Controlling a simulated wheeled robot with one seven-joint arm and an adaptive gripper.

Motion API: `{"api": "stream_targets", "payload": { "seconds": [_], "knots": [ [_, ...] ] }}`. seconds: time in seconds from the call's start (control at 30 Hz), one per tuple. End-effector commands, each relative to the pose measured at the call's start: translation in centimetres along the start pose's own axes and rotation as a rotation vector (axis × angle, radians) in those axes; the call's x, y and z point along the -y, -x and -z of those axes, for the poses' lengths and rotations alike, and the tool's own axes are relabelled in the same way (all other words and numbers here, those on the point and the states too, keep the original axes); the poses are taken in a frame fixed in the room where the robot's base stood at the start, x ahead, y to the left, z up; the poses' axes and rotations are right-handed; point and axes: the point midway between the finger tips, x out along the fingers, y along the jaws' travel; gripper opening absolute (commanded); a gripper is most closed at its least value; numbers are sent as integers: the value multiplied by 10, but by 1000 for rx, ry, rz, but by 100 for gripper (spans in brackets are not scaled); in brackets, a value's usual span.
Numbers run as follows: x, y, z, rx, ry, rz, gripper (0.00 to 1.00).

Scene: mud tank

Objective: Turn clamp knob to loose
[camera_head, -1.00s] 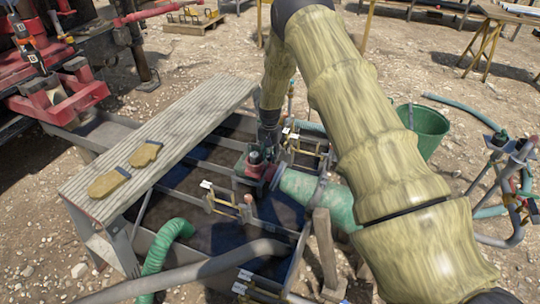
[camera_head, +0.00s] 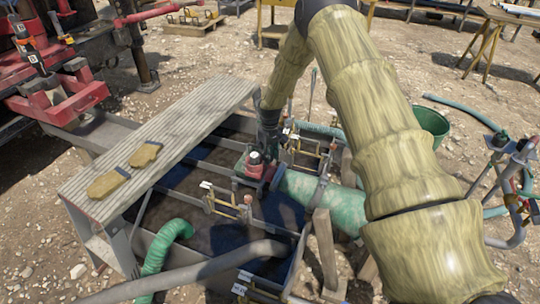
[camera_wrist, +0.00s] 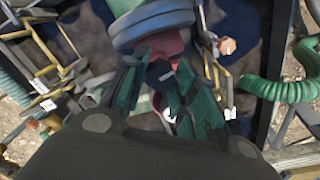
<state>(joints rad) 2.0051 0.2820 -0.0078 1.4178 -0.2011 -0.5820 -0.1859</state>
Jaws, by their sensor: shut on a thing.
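My gripper (camera_head: 262,150) reaches down into the mud tank beside a red-and-green pipe fitting (camera_head: 253,166). In the wrist view, its two dark green fingers (camera_wrist: 166,92) close in around a small dark part, which I take to be the clamp knob (camera_wrist: 159,73), in front of a red part of the fitting. The fingers hide much of the knob, and its turned position cannot be read. A thick green pipe (camera_head: 325,202) joins the fitting on the right; a blue-grey collar (camera_wrist: 152,24) shows close above the fingers.
A ribbed grey walkway (camera_head: 160,140) with tan gloves (camera_head: 107,183) lies left of the fitting. Yellow valve brackets (camera_head: 226,203) stand close by. A wooden post (camera_head: 325,250), a grey pipe (camera_head: 190,273) and a green corrugated hose (camera_head: 162,255) are nearer. A green bucket (camera_head: 432,125) stands right.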

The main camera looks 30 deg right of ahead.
Motion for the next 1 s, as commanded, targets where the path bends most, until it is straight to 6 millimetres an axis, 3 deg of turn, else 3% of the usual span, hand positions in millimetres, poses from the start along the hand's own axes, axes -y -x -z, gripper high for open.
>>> {"api": "stream_targets", "payload": {
  "seconds": [0.4,1.0],
  "knots": [
    [-2,3,3,-8,227,-4,5],
    [-3,4,4,-8,275,-5,5]
  ]
}}
